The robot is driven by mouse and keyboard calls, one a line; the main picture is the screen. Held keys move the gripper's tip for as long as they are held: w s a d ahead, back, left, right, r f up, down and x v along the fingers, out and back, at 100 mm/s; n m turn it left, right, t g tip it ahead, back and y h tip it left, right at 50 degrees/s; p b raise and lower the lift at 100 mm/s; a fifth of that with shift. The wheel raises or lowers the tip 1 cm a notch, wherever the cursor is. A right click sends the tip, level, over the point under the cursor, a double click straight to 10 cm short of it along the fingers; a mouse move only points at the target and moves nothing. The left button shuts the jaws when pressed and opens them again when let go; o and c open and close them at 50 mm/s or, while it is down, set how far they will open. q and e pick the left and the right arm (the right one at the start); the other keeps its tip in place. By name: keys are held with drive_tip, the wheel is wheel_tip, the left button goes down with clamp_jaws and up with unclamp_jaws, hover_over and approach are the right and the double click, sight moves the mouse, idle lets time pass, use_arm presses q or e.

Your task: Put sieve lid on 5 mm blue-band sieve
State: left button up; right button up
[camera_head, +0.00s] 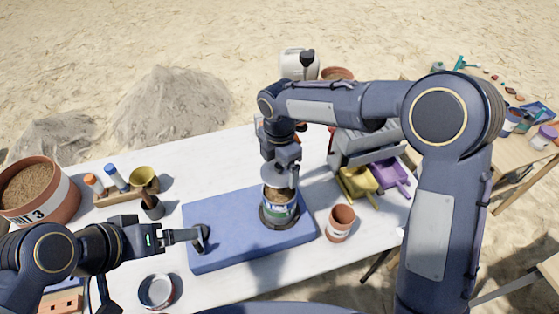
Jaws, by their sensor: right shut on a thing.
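A small sieve stack (281,212) stands upright on the blue mat (225,262), with a dark base and a blue-green band with white lettering. Brown material shows at its top. My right gripper (281,165) points down directly above the stack and is shut on a grey disc that looks like the sieve lid (280,179). The lid is over the sieve's top; whether it touches the rim I cannot tell. My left gripper (196,236) is low over the mat's left part, beside a small dark object (203,243); its finger gap is unclear.
A terracotta cup (340,222) stands right of the mat. A grey bin with yellow and purple scoops (358,184) is behind it.

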drive_tip(key=shift+f+b, duration=1.75)
drive_tip(key=shift+f, duration=1.15)
drive_tip(key=shift+f+b, duration=0.5)
drive_tip(key=shift+f, duration=0.35)
drive_tip(key=shift+r, duration=0.25)
drive_tip(key=shift+r+p, duration=0.35)
drive_tip(key=shift+p, duration=0.1)
idle(1.2)
